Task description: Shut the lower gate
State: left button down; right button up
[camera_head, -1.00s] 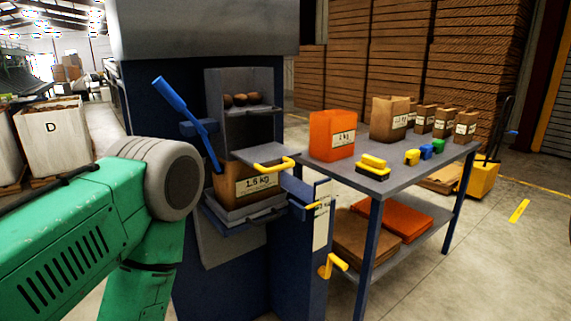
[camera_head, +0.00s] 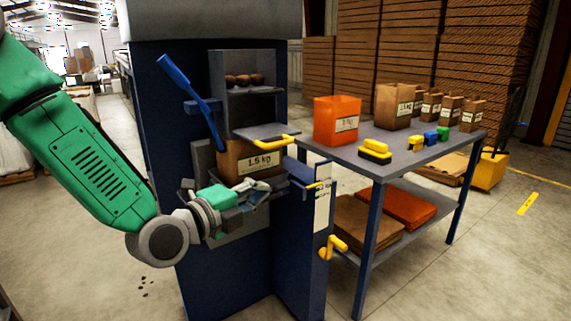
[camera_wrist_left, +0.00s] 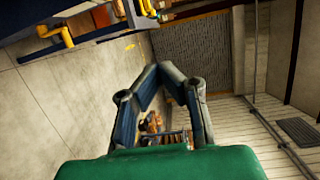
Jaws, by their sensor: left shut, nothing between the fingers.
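The grader (camera_head: 155,130) is a dark blue cabinet with a grey top. A flat grey gate plate (camera_head: 258,131) with a yellow handle (camera_head: 289,142) sticks out above the paper bag marked 1.5 kg (camera_head: 236,161); I take this plate to be the lower gate. My left gripper (camera_head: 262,190) is in front of and below the bag, lower than the plate and apart from its handle. In the left wrist view its fingertips (camera_wrist_left: 160,70) come together with nothing between them. The gripper partly hides the shelf under the bag. My right gripper is not in view.
Potatoes (camera_head: 244,80) lie in the chamber above the plate. A blue lever (camera_head: 185,90) rises at the left. A yellow crank (camera_head: 332,247) juts out at lower right. A table (camera_head: 400,163) with an orange bag (camera_head: 336,121) and paper bags stands to the right.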

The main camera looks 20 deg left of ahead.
aim_at(254, 133)
pick_arm(q)
jog(key=w+r+m+t+b, duration=0.1)
jog(key=w+r, duration=0.3)
jog(key=w, duration=0.8)
jog(key=shift+b, duration=0.4)
jog(key=shift+d+r, duration=0.15)
jog(key=shift+d, duration=0.05)
jog(key=w+a, duration=0.2)
jog(key=a, duration=0.1)
jog(key=w+a, duration=0.5)
jog(key=a, duration=0.1)
jog(key=shift+w+a, duration=0.25)
jog(key=shift+a, duration=0.15)
jog(key=shift+r, duration=0.1)
jog(key=shift+d, duration=0.1)
